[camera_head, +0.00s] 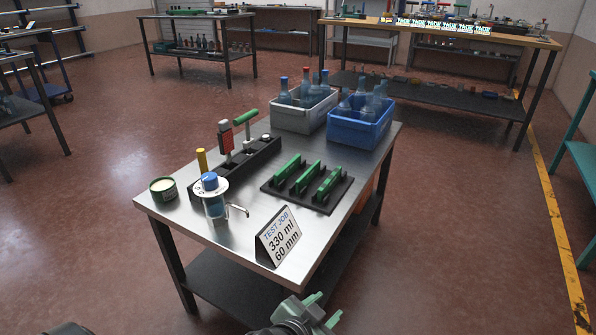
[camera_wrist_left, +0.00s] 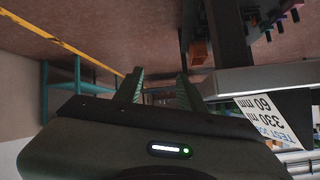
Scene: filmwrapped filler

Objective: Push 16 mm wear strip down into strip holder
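Three green strips (camera_head: 306,177) stand side by side on a black plate (camera_head: 345,191) on the right half of the steel table, which looks like the strip holder. I cannot tell which strip is the 16 mm one, nor how deep each sits. My left gripper (camera_head: 323,309) is at the bottom edge of the head view, in front of the table and well short of the plate. In the left wrist view its two green fingers (camera_wrist_left: 160,92) are apart with nothing between them. My right gripper is not in view.
The sign stands between the gripper and the plate.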

